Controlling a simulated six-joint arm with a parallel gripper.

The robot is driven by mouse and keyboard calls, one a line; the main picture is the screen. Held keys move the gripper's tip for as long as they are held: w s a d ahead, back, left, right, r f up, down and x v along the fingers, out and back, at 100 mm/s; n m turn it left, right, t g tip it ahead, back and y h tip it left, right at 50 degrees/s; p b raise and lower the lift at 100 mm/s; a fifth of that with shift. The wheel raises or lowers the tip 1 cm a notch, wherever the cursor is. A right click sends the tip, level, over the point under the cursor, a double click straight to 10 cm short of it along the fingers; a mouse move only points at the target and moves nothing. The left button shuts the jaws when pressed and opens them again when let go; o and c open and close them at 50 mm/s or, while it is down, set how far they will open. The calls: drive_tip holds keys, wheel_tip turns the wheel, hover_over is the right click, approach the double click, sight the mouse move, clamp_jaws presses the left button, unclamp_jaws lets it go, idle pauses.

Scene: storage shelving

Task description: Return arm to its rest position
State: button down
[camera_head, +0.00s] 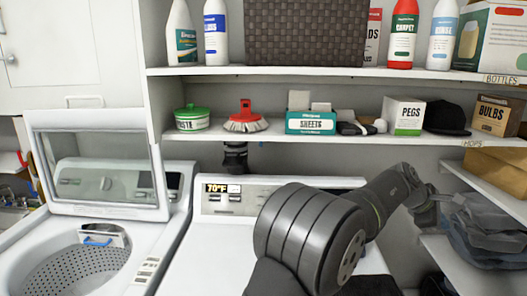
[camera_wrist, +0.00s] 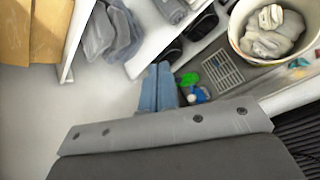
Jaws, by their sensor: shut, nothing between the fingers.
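My dark grey arm rises from the bottom middle of the head view and reaches right across the front of the white machine. Its end, my gripper (camera_head: 428,212), is near the right side shelves, in front of or beside a pile of grey-blue folded cloth (camera_head: 485,228). It looks shut and empty, and is small in this view. I cannot tell whether it touches the cloth. In the wrist view a grey bar and dark body fill the bottom, and two bluish upright strips stand above the bar; I cannot tell what these are.
A washer (camera_head: 95,255) with its lid up stands at left. A shelf (camera_head: 350,139) above my arm holds a green-lidded tub, a brush and several boxes. Right side shelves (camera_head: 500,190) are close to my gripper. The wrist view shows a white bucket (camera_wrist: 235,38) with cloth.

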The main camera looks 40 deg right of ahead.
drive_tip(key=w+r+n+t+h, duration=0.4)
drive_tip(key=w+n, duration=0.4)
drive_tip(key=n, duration=0.2)
drive_tip(key=shift+a+r+n+t+h, duration=0.2)
drive_tip(key=shift+r+n+t+h, duration=0.35)
drive_tip(key=shift+h, duration=0.75)
drive_tip(key=shift+r, duration=0.15)
